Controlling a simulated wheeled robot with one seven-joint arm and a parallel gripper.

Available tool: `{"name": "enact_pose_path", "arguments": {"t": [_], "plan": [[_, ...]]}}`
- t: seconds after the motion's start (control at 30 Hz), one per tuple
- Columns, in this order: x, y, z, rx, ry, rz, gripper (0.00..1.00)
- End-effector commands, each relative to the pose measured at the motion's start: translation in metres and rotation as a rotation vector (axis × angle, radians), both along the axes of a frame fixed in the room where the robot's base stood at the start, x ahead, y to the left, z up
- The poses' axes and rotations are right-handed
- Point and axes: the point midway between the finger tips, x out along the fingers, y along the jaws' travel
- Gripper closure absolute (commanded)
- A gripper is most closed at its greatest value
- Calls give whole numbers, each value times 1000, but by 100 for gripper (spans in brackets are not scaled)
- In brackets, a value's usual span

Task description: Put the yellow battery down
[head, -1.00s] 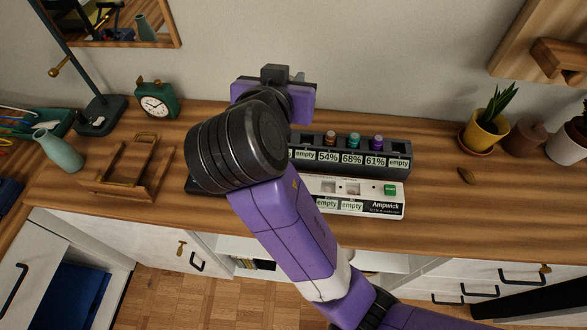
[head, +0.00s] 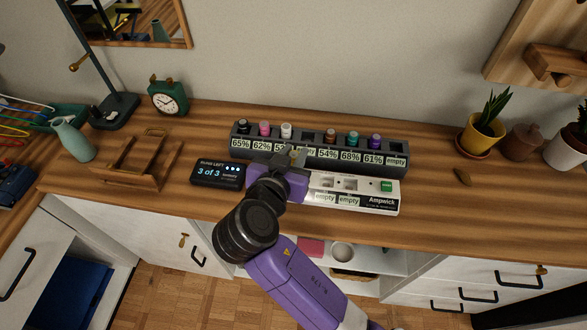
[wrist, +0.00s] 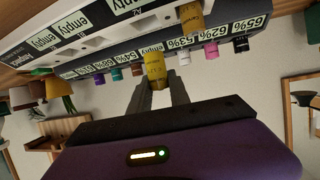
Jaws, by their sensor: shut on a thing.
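My gripper (head: 298,158) is over the left part of the white charger strip (head: 385,188), at the front of the dark battery rack (head: 400,160). In the wrist view its fingers (wrist: 158,92) are shut on a yellow battery (wrist: 153,70). The held battery is hidden in the head view.
A dark display (head: 218,174) reading "3 of 3" stands left of the strip. A wooden carrier (head: 140,160), a green clock (head: 167,98) and a lamp are further left. A yellow plant pot (head: 480,135) stands right. The desk front right of centre is clear.

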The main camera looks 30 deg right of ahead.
Motion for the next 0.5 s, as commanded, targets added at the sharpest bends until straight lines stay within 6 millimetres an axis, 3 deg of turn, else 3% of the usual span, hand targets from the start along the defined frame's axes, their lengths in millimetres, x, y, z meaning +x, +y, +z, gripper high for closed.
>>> {"name": "enact_pose_path", "arguments": {"t": [0.5], "plan": [[0, 0, -54, 0, 0, 0, 100]]}}
